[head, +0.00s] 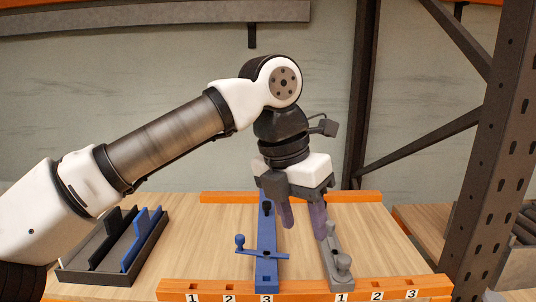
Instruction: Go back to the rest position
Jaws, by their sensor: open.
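My gripper (303,220) hangs fingers down over the right part of the wooden table (205,232), its two fingers apart and nothing seen between them. A blue bar-shaped piece (267,270) with a knob and a crosspiece stands below and left of the fingers, partly hidden by the left finger and wrist. A grey bar-shaped piece (338,262) with a rounded knob lies on the right, close under the right finger. I cannot tell whether that finger touches it.
A dark tray (100,274) with black and blue upright plates stands at the left under my arm. An orange front rail (310,288) carries number labels, and an orange back rail (345,196) crosses behind. A dark metal rack post (492,160) rises at the right.

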